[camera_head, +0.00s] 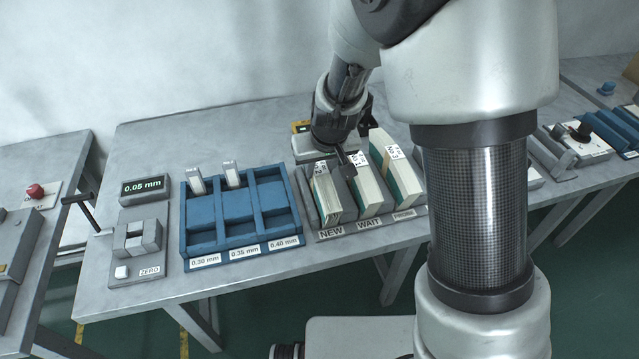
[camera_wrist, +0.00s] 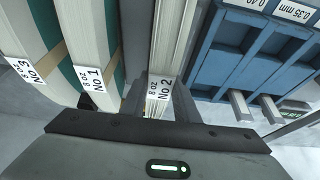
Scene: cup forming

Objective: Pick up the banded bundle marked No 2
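The bundle marked No 2 (camera_head: 327,196) is a pale stack with a green edge, upright in the rack slot labelled NEW. In the wrist view its white label (camera_wrist: 159,88) lies between my fingers, one on each side and seemingly against it. My gripper (camera_wrist: 160,100) appears shut on it; in the head view my gripper (camera_head: 337,156) is at its back upper end. The No 1 bundle (camera_head: 367,192) stands in the WAIT slot. The No 3 bundle (camera_head: 403,172) stands in the PROBE slot. Both also show in the wrist view, No 1 (camera_wrist: 98,40) and No 3 (camera_wrist: 30,32).
A blue compartment tray (camera_head: 222,238) stands left of the rack, with two small pale blocks upright at its back. Further left are a 0.05 mm display (camera_head: 142,187) and a grey gauge (camera_head: 138,238). Grey dividers (camera_head: 344,190) stand close between the bundles.

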